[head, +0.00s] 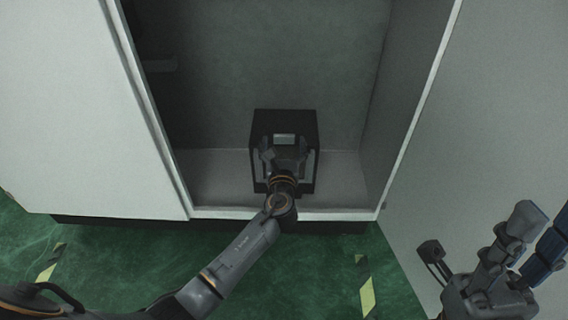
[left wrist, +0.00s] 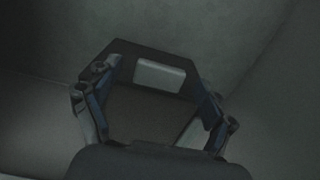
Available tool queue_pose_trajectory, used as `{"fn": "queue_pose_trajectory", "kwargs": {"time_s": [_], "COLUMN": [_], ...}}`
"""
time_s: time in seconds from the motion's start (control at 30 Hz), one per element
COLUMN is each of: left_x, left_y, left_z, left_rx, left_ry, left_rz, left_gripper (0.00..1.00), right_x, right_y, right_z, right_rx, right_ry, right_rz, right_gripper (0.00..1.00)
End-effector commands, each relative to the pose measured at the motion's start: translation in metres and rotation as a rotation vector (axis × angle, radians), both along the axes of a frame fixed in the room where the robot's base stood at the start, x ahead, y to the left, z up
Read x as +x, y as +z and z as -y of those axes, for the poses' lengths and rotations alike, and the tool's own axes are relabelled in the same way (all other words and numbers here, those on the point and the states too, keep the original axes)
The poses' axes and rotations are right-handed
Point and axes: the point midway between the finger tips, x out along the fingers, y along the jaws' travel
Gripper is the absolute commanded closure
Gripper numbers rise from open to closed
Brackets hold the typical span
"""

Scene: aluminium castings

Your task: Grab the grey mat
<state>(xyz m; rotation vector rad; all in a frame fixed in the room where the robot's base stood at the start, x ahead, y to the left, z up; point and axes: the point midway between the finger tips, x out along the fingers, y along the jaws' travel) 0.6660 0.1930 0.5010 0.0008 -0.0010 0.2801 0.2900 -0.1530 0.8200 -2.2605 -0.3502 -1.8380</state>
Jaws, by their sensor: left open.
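A black open box (head: 257,128) stands on the floor of the white cabinet, near its front. A small light grey patch (head: 284,139) shows at its far inner side. In the left wrist view this patch (left wrist: 159,76) is a pale rectangle, and a second pale strip (left wrist: 194,132) is at the right. I cannot tell which, if either, is the grey mat. My left gripper (head: 285,153) is open over the box; its fingers (left wrist: 158,100) are spread, with nothing visibly held. It hides the near part of the box. My right gripper (head: 540,228) is open and empty at lower right.
The cabinet's left wall (head: 150,112) and right wall (head: 408,120) bound the opening, with a low front edge (head: 230,213). A white panel (head: 500,110) lies at the right. Room is free in the cabinet on both sides of the box. The floor (head: 110,250) is green.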

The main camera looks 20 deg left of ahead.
Motion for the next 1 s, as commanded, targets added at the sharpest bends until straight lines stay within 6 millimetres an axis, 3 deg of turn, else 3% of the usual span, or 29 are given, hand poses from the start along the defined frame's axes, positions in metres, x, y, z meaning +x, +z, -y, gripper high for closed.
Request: {"fn": "queue_pose_trajectory", "kwargs": {"time_s": [0.03, 0.2, 0.47, 0.83, 1.0], "left_x": [0.009, 0.025, 0.026, 0.026, 0.026], "left_y": [-0.006, -0.003, -0.002, -0.002, -0.001], "left_z": [0.000, -0.006, -0.006, -0.006, -0.006], "left_rx": [-0.001, -0.001, -0.001, -0.001, -0.001], "left_ry": [0.000, 0.000, 0.000, 0.000, 0.000], "left_rz": [0.002, 0.000, -0.001, -0.001, 0.000], "left_gripper": [0.17, 0.17, 0.19, 0.94, 0.96], "right_x": [0.000, 0.003, 0.004, 0.003, 0.004], "right_y": [-0.009, 0.001, 0.003, 0.003, 0.003], "right_z": [0.000, -0.001, -0.001, -0.001, -0.001], "right_rx": [0.000, -0.002, -0.003, -0.003, -0.003], "right_ry": [-0.001, -0.003, -0.002, -0.002, -0.002], "right_rz": [0.006, 0.038, 0.040, 0.041, 0.040], "right_gripper": [0.65, 0.65, 0.65, 0.65, 0.65]}}
